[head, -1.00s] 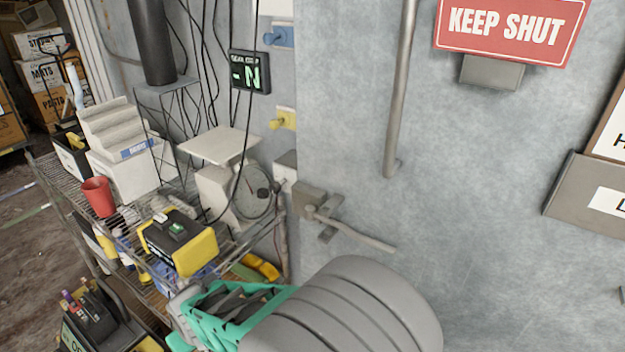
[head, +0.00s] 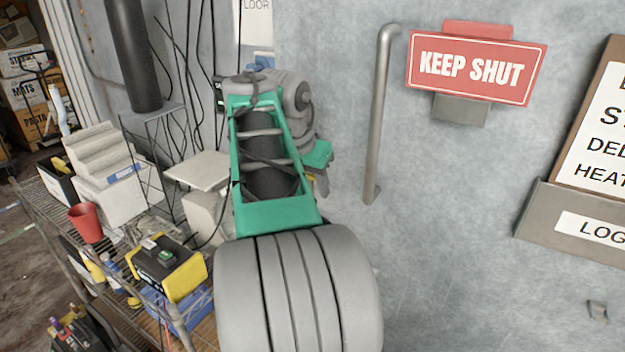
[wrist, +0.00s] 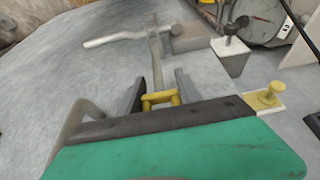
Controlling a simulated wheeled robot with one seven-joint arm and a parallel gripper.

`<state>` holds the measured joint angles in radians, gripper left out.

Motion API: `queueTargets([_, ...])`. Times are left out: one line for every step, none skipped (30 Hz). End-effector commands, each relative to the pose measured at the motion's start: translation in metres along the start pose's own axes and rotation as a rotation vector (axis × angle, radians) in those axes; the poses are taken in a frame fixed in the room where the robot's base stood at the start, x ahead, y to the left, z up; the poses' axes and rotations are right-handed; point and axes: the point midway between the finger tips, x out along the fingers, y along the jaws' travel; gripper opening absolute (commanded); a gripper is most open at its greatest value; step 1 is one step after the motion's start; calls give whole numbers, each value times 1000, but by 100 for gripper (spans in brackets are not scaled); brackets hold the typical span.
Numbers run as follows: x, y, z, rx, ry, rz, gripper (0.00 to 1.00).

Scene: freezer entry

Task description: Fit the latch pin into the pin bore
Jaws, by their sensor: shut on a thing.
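My gripper (wrist: 158,88) is shut on the latch pin, a yellow cross-handle (wrist: 160,98) with a grey shaft that appears to run away from the fingers. In the head view my gripper (head: 318,168) is in front of the wall, left of the vertical bar, and its fingers are mostly hidden. The door latch (wrist: 190,38), with its pale lever (wrist: 115,38), lies beyond the pin in the wrist view. The shaft's far end overlaps it in the picture; I cannot tell whether they touch. My arm hides the latch in the head view. I cannot make out the pin bore.
A grey block with a black knob (wrist: 230,55) and a yellow peg on a plate (wrist: 268,95) are to the right in the wrist view. A vertical bar (head: 378,120) and KEEP SHUT sign (head: 475,68) are on the wall. A loaded wire shelf (head: 60,215) is at left.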

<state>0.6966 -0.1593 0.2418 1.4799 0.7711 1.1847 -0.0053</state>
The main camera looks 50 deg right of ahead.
Motion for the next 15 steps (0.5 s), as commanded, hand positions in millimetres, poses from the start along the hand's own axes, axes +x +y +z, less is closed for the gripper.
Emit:
queueTargets([-2, 1, -1, 7, 0, 3, 0])
queueTargets([-2, 2, -2, 10, 0, 4, 0])
queueTargets([-2, 2, -2, 11, 0, 5, 0])
queueTargets([-2, 2, -1, 11, 0, 5, 0])
queueTargets([-2, 2, -1, 10, 1, 4, 0])
queueTargets([-2, 2, -1, 9, 1, 4, 0])
queueTargets([-2, 2, -1, 9, 1, 4, 0])
queueTargets([-2, 2, -1, 9, 1, 4, 0])
queueTargets([-2, 2, -1, 9, 1, 4, 0])
queueTargets([-2, 2, -1, 8, 1, 3, 0])
queueTargets([-2, 2, 0, 8, 1, 2, 0])
queueTargets([-2, 2, 1, 9, 1, 0, 0])
queueTargets([-1, 2, 2, 9, 1, -1, 0])
queueTargets([2, 2, 3, 9, 1, 0, 0])
queueTargets([5, 2, 4, 9, 0, 0, 0])
